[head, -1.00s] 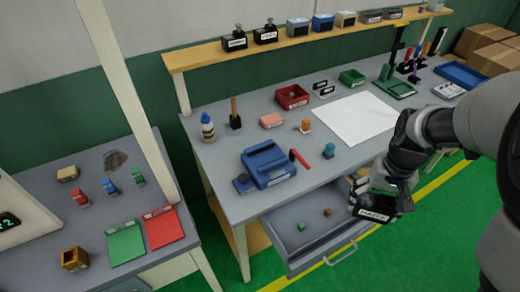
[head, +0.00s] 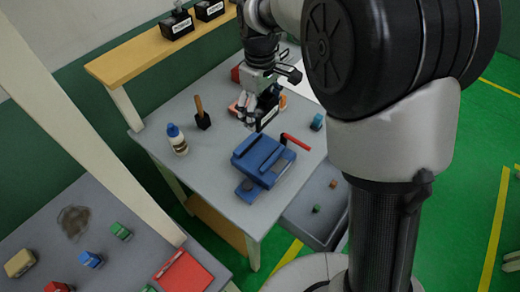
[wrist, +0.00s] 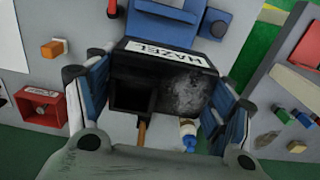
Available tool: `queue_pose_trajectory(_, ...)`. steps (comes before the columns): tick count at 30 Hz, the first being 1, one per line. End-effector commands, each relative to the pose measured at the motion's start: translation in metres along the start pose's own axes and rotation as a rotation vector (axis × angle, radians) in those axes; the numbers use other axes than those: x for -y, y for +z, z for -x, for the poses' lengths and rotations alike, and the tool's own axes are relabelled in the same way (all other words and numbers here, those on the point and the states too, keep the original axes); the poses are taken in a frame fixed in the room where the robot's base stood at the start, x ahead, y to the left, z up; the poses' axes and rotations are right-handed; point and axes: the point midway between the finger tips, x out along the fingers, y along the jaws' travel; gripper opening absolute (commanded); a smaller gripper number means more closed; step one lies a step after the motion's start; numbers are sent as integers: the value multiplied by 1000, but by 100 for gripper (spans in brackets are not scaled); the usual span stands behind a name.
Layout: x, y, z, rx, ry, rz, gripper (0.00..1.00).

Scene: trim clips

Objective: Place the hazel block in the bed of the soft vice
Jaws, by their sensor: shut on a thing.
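The hazel block is black with a white HAZEL label. In the wrist view the hazel block (wrist: 165,72) sits between the fingers of my gripper (wrist: 158,100), which is shut on it. In the head view my gripper (head: 258,112) holds the block (head: 270,112) in the air behind the vice, apart from it. The blue soft vice (head: 262,158) stands on the table near its front edge, with a red handle (head: 296,142) at its right. In the wrist view the vice (wrist: 213,17) is at the top, and the block hides part of it.
A glue bottle (head: 177,140) and a wooden-handled tool (head: 201,115) stand left of the vice. A blue-green piece (head: 317,122) stands right of it. The open drawer (head: 310,215) holds small blocks below. A shelf (head: 130,68) runs along the back.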

Motion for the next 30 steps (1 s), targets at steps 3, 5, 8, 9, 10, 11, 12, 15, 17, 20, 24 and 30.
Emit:
queue_pose_trajectory(3,0,1,-40,4,-3,-2,47)
queue_pose_trajectory(5,0,1,-56,3,-2,-2,47)
queue_pose_trajectory(8,0,1,-79,2,-2,-3,47)
queue_pose_trajectory(9,0,0,-87,1,-1,-3,47)
queue_pose_trajectory(10,0,0,-92,1,-1,-3,47)
queue_pose_trajectory(11,0,0,-96,0,0,-4,47)
queue_pose_trajectory(12,0,0,-100,0,0,-4,47)
queue_pose_trajectory(15,0,0,-106,-1,0,-4,47)
queue_pose_trajectory(17,-1,0,-108,-1,1,-4,47)
queue_pose_trajectory(20,0,0,-118,-1,0,-4,47)
queue_pose_trajectory(24,0,1,-144,1,-1,-4,47)
queue_pose_trajectory(30,-1,0,-164,-1,1,-5,47)
